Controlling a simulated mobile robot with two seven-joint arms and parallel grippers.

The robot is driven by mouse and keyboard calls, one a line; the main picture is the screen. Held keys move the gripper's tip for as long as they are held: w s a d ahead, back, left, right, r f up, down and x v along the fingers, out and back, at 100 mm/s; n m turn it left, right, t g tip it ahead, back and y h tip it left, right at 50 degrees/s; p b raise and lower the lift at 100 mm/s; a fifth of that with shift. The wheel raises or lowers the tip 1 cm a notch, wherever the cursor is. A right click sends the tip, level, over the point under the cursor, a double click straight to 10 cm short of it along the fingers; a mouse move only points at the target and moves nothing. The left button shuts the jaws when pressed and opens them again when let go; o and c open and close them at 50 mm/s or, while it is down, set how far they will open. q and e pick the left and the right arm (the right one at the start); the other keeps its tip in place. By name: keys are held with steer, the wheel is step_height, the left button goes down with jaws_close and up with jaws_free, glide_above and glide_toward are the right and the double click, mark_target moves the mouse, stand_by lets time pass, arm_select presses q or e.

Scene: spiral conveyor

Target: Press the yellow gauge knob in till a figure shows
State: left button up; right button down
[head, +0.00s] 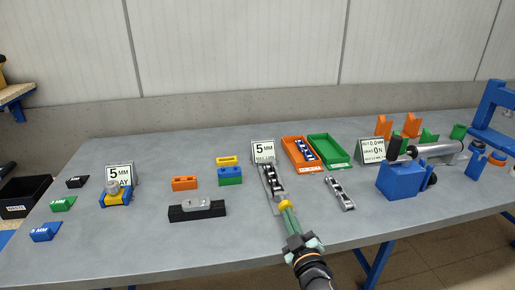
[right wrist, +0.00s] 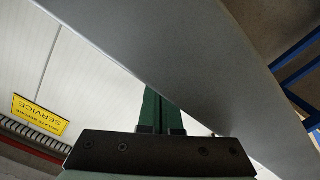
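The yellow knob (head: 285,205) shows in the head view at the near end of a grey strip gauge (head: 268,178) with dark and pale pieces on it. My right gripper (head: 288,212) has its green fingers right at the knob and partly covers its near side; I cannot tell whether they touch it. In the right wrist view the green fingers (right wrist: 160,108) lie together, with the grey bench surface close by; the knob does not show there. A small card (head: 372,150) at the right has lines that look like "0.0MM" and "ON". My left gripper is not in view.
A "5 MM" card (head: 263,150) stands behind the strip. An orange tray (head: 286,150) and a green tray (head: 343,160) stand behind to the right. A chain piece (head: 340,193) and a blue block (head: 400,181) lie to the right. A black block (head: 196,213) lies left.

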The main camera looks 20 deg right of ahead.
steer(key=shift+r, duration=0.2)
steer(key=shift+s+a+f, duration=0.1)
steer(key=shift+s+f, duration=0.05)
steer(key=shift+s, duration=0.4)
steer(key=shift+v, duration=2.85)
steer(key=shift+f, duration=0.15)
